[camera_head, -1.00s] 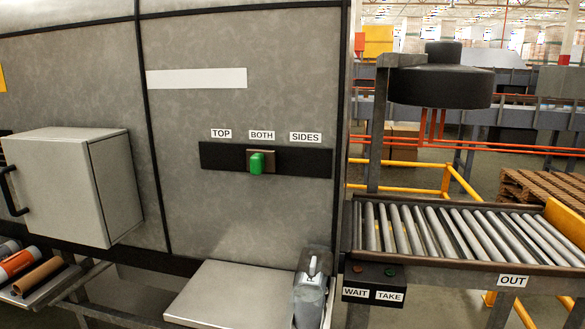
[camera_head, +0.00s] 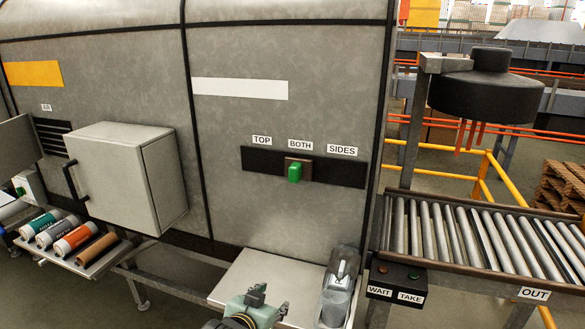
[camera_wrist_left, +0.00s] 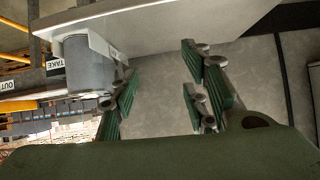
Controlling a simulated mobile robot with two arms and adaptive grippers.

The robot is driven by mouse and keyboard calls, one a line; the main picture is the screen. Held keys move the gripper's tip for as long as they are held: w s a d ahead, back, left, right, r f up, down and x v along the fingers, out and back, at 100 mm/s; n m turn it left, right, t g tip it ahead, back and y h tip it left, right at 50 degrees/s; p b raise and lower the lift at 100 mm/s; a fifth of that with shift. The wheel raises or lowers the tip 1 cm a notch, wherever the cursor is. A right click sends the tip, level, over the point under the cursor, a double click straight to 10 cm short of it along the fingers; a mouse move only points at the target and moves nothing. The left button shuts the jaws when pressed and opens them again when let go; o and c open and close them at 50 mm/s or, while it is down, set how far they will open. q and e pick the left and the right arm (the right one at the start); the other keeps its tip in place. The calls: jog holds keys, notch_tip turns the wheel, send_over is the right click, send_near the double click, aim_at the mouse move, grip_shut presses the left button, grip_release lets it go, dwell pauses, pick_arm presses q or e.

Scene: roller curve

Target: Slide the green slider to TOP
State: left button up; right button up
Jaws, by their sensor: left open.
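The green slider (camera_head: 294,173) sits on a black horizontal track (camera_head: 337,173) on the grey machine wall in the head view. It is at the middle, below the BOTH label (camera_head: 300,144). The TOP label (camera_head: 262,140) is to its left and the SIDES label (camera_head: 342,150) to its right. My left gripper (camera_head: 268,296) is low in the head view, in front of the steel shelf, below and apart from the slider. Its fingers are spread and empty in the left wrist view (camera_wrist_left: 160,90). The slider does not show there. My right gripper is not in view.
A steel shelf (camera_head: 262,279) juts out below the track, with a grey container (camera_head: 338,290) at its right end. A box with a black handle (camera_head: 120,178) sticks out at left. A roller conveyor (camera_head: 480,232) and WAIT/TAKE button box (camera_head: 397,276) are at right.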

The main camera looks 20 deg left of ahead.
pick_arm(q)
jog(key=w+r+t, duration=0.4)
jog(key=w+r, duration=0.6)
jog(key=r, duration=0.5)
jog(key=t, duration=0.3)
send_near(292, 177)
jog(key=w, duration=0.3)
jog(key=shift+n, duration=0.3)
jog(key=shift+w+d+r+p, duration=0.1)
jog(key=shift+w+p, duration=0.55)
jog(key=shift+w, duration=1.1)
jog(key=shift+w+d+r+p, duration=0.1)
jog(key=shift+w+p, duration=0.55)
jog(key=shift+w, duration=1.1)
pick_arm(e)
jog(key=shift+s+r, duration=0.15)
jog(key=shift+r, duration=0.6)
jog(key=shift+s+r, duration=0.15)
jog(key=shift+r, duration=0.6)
pick_arm(q)
grip_shut()
jog(key=shift+a, duration=0.1)
